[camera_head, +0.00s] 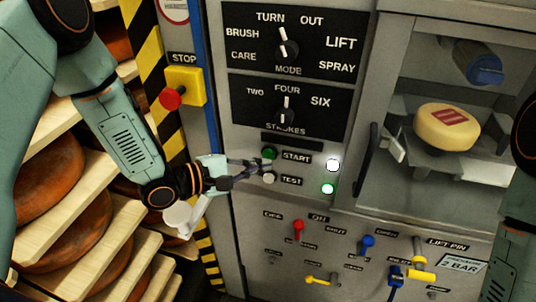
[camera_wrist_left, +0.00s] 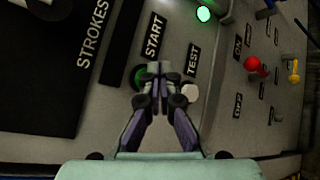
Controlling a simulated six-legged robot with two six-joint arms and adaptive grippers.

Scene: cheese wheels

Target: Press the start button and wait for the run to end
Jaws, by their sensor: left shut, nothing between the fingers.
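The control panel (camera_head: 240,140) carries a green start button (camera_head: 269,153) beside the START label, with a pale test button (camera_head: 268,178) below it. My left gripper (camera_head: 264,164) is shut and empty, its fingertips at the panel by the start button. In the left wrist view, the fingertips (camera_wrist_left: 158,72) cover part of the start button (camera_wrist_left: 138,76); the test button (camera_wrist_left: 190,93) shows beside them. I cannot tell whether they touch the button. A white lamp (camera_head: 333,165) and a green lamp (camera_head: 327,188) are lit. My right gripper is out of view.
A red stop button (camera_head: 171,97) on a yellow box stands left of the panel. The mode knob (camera_head: 288,49) and strokes knob (camera_head: 286,116) are above. A cheese wheel (camera_head: 447,127) sits in the cabinet at right. Coloured valves, including a red one (camera_head: 298,229), are below.

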